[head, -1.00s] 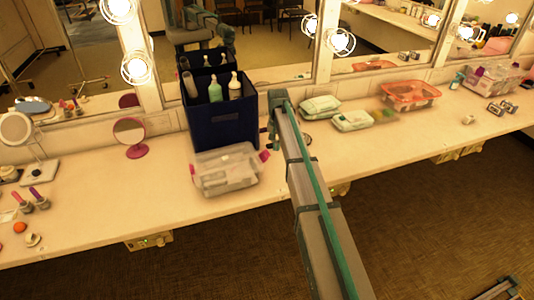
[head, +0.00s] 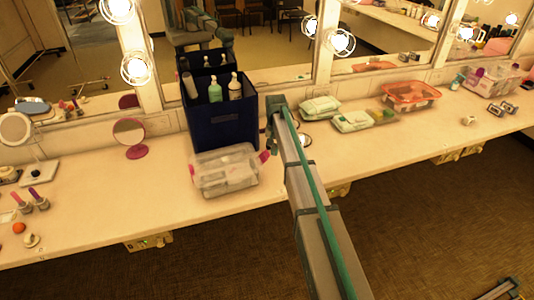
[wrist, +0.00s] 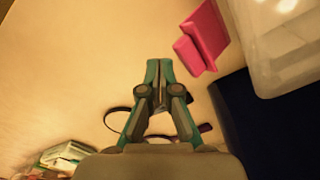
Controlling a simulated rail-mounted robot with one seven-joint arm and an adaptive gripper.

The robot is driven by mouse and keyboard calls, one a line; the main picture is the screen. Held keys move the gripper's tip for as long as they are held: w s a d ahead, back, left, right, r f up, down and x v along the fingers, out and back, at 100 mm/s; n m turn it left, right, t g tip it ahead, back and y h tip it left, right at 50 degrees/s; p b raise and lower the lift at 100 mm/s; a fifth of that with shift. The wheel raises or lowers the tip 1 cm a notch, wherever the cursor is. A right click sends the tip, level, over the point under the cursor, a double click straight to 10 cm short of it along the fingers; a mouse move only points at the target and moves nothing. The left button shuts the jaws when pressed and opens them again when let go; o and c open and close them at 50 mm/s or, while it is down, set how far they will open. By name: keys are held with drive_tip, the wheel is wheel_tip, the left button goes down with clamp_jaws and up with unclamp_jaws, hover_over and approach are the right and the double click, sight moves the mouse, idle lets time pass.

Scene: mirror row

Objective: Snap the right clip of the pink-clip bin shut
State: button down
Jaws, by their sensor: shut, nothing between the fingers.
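The pink-clip bin (head: 224,178) is a clear, lidded box on the counter in front of a navy caddy. Its right pink clip (head: 265,157) juts out from the bin's right side. In the wrist view this clip (wrist: 203,38) is a pink flap just right of my fingertips, beside the clear bin wall (wrist: 275,60) at the upper right. My gripper (wrist: 158,64) is shut and empty, with a small gap to the clip. In the head view my gripper (head: 271,149) is small, partly hidden by my arm, just right of the clip.
The navy caddy (head: 222,128) with bottles stands directly behind the bin. A pink round mirror (head: 130,133) stands to the left. Wipe packs (head: 352,121) and an orange-rimmed container (head: 410,97) lie to the right. A dark loop (wrist: 116,121) lies beneath my gripper. The counter in front is clear.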

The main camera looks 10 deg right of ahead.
drive_tip(key=shift+s+a+r+p, duration=0.2)
drive_tip(key=shift+s+a+r, duration=0.1)
drive_tip(key=shift+a, duration=0.85)
drive_tip(key=shift+s+a+r+p, duration=0.25)
drive_tip(key=shift+a+r, duration=0.1)
drive_tip(key=shift+a, duration=0.75)
drive_tip(key=shift+s+a+r+p, duration=0.15)
drive_tip(key=shift+s+a+r, duration=0.15)
drive_tip(key=shift+a, duration=0.85)
drive_tip(key=shift+w+d+r+p, duration=0.15)
drive_tip(key=shift+r+p, duration=0.35)
drive_tip(key=shift+r, duration=0.45)
drive_tip(key=shift+s+d+r+p, duration=0.15)
drive_tip(key=shift+r+p, duration=0.35)
drive_tip(key=shift+r, duration=0.5)
drive_tip(key=shift+w+d+r+p, duration=0.2)
drive_tip(key=shift+r+p, duration=0.3)
drive_tip(key=shift+r, duration=0.45)
drive_tip(key=shift+s, duration=0.1)
